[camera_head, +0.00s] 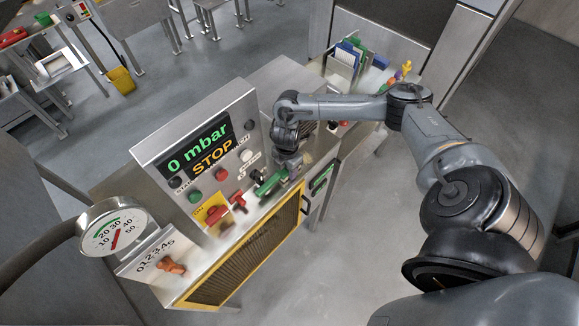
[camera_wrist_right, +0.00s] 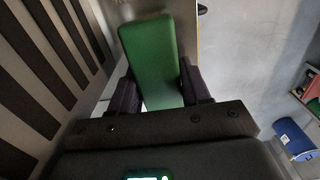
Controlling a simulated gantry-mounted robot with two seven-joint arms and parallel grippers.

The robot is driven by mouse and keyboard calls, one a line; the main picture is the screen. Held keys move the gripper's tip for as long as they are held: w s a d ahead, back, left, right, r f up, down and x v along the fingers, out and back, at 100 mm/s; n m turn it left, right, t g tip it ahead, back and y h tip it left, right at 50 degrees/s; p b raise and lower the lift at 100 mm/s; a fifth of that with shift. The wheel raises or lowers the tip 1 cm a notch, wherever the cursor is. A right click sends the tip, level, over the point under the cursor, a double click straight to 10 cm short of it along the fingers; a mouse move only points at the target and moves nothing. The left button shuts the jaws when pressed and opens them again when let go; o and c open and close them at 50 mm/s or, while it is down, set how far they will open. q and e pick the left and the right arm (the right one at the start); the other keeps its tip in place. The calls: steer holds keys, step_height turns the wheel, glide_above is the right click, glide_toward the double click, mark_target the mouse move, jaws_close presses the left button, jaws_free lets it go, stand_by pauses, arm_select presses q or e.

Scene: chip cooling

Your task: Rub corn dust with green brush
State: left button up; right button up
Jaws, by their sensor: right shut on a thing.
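The green brush (camera_head: 268,186) is at the right end of the metal ledge below the control panel. My right gripper (camera_head: 281,175) is shut on it. In the right wrist view, the brush's green block (camera_wrist_right: 150,60) sits between the two dark fingers of the gripper (camera_wrist_right: 160,88) and extends beyond them. Its bristles are hidden, and I cannot tell whether it touches the ledge. I cannot make out any corn dust. My left gripper is not in view.
The control panel (camera_head: 187,128) reads "0 mbar STOP". Red valve handles (camera_head: 238,200), an orange knob (camera_head: 171,266) and a round gauge (camera_head: 115,228) stand along the machine. A yellow-framed grille (camera_head: 243,262) is below the ledge. Open floor (camera_head: 345,235) lies to the right.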

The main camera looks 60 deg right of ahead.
steer(key=shift+r, duration=0.1)
steer(key=shift+r, duration=2.95)
steer(key=shift+w+r, duration=0.1)
steer(key=shift+r, duration=1.4)
steer(key=shift+a+m, duration=0.1)
steer(key=shift+m, duration=0.3)
